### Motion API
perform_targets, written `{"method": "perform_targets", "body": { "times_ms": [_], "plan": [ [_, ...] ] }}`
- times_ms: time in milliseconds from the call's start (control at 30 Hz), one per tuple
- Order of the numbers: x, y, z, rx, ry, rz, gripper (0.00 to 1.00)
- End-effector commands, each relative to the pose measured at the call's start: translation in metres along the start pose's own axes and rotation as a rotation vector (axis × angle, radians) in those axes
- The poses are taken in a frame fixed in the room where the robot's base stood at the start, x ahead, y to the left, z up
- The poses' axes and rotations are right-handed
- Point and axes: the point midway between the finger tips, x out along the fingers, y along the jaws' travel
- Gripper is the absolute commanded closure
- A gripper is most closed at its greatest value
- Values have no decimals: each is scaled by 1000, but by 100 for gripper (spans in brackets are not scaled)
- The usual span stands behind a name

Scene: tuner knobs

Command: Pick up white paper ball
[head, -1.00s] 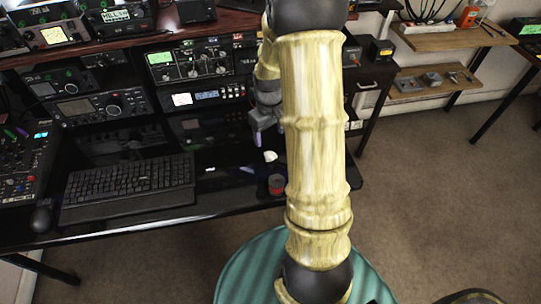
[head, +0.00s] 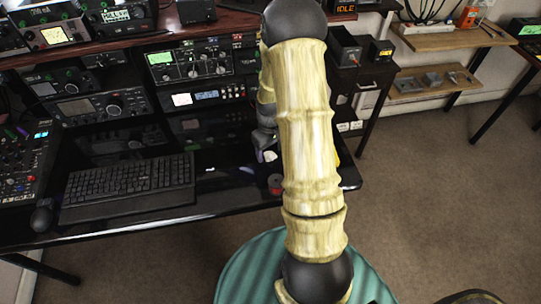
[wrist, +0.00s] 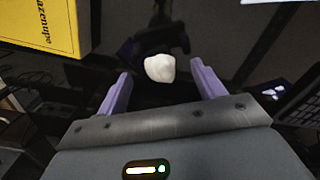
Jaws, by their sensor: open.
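The white paper ball (wrist: 160,68) lies on the glossy black desk. In the wrist view it sits between the two purple fingers of my gripper (wrist: 161,72), close to the line of the fingertips. The fingers are spread apart, and gaps show on both sides of the ball. In the head view a small part of the ball (head: 269,156) shows beside my gripper (head: 262,150), which is largely hidden behind my arm.
A yellow box (wrist: 40,25) stands left in the wrist view. The keyboard (head: 128,182) and radio gear (head: 190,65) are to the left and behind. Bare desk lies beside the keyboard.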

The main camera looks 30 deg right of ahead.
Motion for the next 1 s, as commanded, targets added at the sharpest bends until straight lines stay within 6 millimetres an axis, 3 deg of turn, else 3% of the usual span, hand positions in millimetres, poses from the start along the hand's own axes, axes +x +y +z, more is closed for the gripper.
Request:
{"method": "perform_targets", "body": {
  "times_ms": [200,700,933,1000],
  "plan": [
    [21,0,0,-2,0,1,32],
    [21,-2,-1,-5,1,1,32],
    [21,-2,-1,-5,1,1,75],
    [21,-2,-1,-5,1,1,79]
  ]
}}
